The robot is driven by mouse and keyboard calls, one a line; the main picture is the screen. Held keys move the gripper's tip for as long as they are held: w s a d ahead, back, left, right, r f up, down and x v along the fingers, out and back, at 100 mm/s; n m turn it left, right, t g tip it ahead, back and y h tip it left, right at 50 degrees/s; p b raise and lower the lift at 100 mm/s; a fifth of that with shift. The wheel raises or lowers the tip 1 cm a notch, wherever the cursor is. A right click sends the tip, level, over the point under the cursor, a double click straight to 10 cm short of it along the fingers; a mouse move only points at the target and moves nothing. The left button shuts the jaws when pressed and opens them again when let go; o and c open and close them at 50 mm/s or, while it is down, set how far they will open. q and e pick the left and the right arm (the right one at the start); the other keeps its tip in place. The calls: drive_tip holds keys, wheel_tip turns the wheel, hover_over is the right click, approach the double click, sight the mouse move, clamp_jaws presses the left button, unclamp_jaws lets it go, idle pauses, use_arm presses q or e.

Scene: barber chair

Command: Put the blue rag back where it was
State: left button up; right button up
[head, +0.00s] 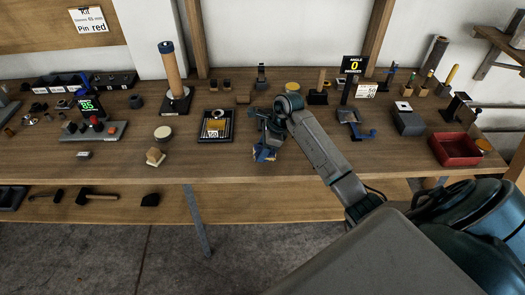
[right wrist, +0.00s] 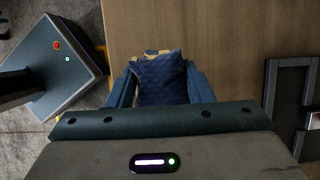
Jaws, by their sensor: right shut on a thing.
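The blue rag (head: 262,156) is at my right gripper (head: 264,146) in the head view, over the front part of the wooden bench. In the right wrist view the rag (right wrist: 160,82) is a quilted dark blue bundle between the two blue fingers of the right gripper (right wrist: 160,76), which is shut on it. A tan and pale patterned patch shows at the rag's far edge. Whether the rag touches the bench top I cannot tell. My left gripper is in neither view.
A black tray with a yellow item (head: 216,125) lies left of the rag, with a small wooden block (head: 155,157) farther left. A blue-handled tool (head: 362,132) and a red bin (head: 455,149) are to the right.

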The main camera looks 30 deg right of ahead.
wheel_tip(320, 180, down, 2)
drive_tip(key=shift+s+p, duration=0.1)
drive_tip(key=shift+p, duration=0.35)
drive_tip(key=shift+f, duration=0.25)
drive_tip(key=shift+f, duration=0.1)
drive_tip(key=o, duration=0.5)
drive_tip(key=shift+b, duration=0.3)
drive_tip(key=o, duration=0.5)
drive_tip(key=shift+c, duration=0.2)
